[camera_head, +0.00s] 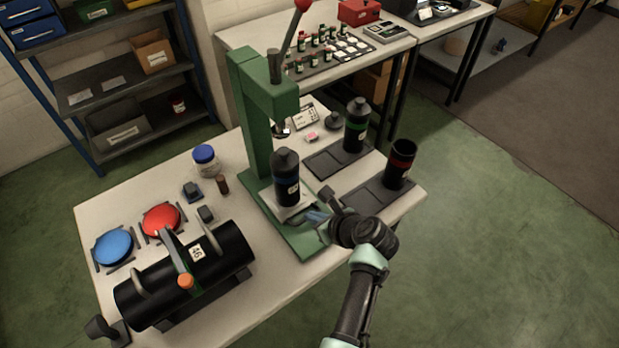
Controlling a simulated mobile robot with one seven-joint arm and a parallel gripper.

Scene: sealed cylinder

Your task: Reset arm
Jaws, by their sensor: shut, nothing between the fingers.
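My arm reaches up from the bottom right of the head view. My gripper (322,207) is shut and empty, low in front of the green press (262,110). A black cylinder with a blue band (286,178) stands upright on a light plate on the press base. My gripper is just right of this cylinder; I cannot tell whether they touch. A black cylinder with a green band (356,124) and an open-topped one with a red band (401,163) stand on dark trays at the right.
A large black horizontal cylinder (225,246) lies at the table's front left, near blue (114,246) and red (161,219) discs. A blue-lidded jar (206,160) stands behind. Shelves (110,85) and another table (330,80) stand at the back. The white table's (140,183) back left is clear.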

